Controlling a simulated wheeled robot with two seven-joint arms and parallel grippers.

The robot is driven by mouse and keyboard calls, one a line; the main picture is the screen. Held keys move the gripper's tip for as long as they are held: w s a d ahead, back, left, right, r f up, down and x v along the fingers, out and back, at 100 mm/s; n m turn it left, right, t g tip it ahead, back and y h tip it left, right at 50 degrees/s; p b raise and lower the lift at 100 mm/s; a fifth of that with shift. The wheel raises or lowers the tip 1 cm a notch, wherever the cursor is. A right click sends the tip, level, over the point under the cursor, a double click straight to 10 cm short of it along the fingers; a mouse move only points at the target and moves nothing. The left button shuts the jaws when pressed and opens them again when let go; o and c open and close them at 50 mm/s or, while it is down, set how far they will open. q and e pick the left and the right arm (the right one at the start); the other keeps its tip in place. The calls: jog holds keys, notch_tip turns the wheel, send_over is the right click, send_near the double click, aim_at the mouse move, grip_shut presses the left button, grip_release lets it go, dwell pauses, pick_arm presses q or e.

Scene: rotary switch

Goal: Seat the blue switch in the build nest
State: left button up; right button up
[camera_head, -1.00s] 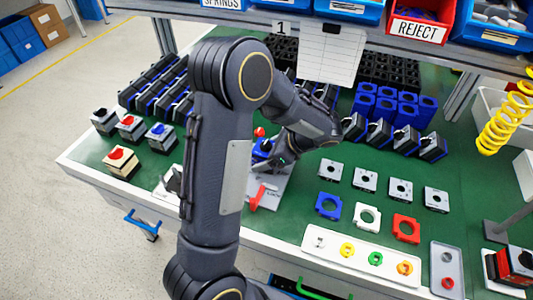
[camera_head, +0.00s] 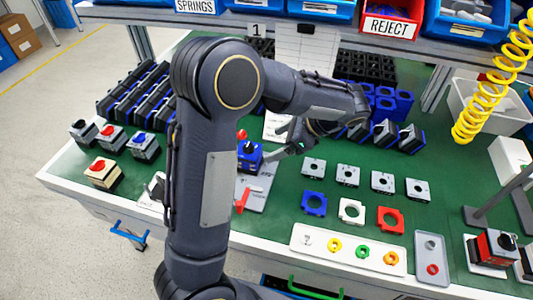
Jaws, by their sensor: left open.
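The blue switch (camera_head: 250,158), a blue block with a dark knob on top, stands upright at the build nest. The nest has a grey base plate (camera_head: 258,186) with a red lever (camera_head: 242,202) at its front. My left arm hides part of the nest's left side, and I cannot tell how deep the switch sits. My left gripper (camera_head: 277,144) is open and empty, just right of the switch, its lower finger pointing towards it. They look apart. My right gripper is not in view.
Several knob-topped switches (camera_head: 144,146) stand at left. Grey plates (camera_head: 347,175) and coloured square frames (camera_head: 351,210) lie at right, behind a white tray (camera_head: 312,238) of rings. Blue blocks (camera_head: 390,102) stand further back. Green table between them is clear.

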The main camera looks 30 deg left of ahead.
pick_arm(q)
jog(key=s+d+r+n+t+h, duration=0.1)
jog(key=s+d+n+t+h, duration=0.2)
jog(key=s+n+h, duration=0.3)
jog(key=s+d+r+n+t+h, duration=0.1)
jog(key=s+d+n+t+h, duration=0.2)
jog(key=s+n, duration=0.7)
jog(key=shift+s+r+t+h, duration=0.25)
jog(key=shift+s+t+h, duration=0.95)
jog(key=shift+s+h, duration=0.65)
jog(key=shift+s+d+y, duration=0.1)
jog(key=shift+s+y, duration=0.15)
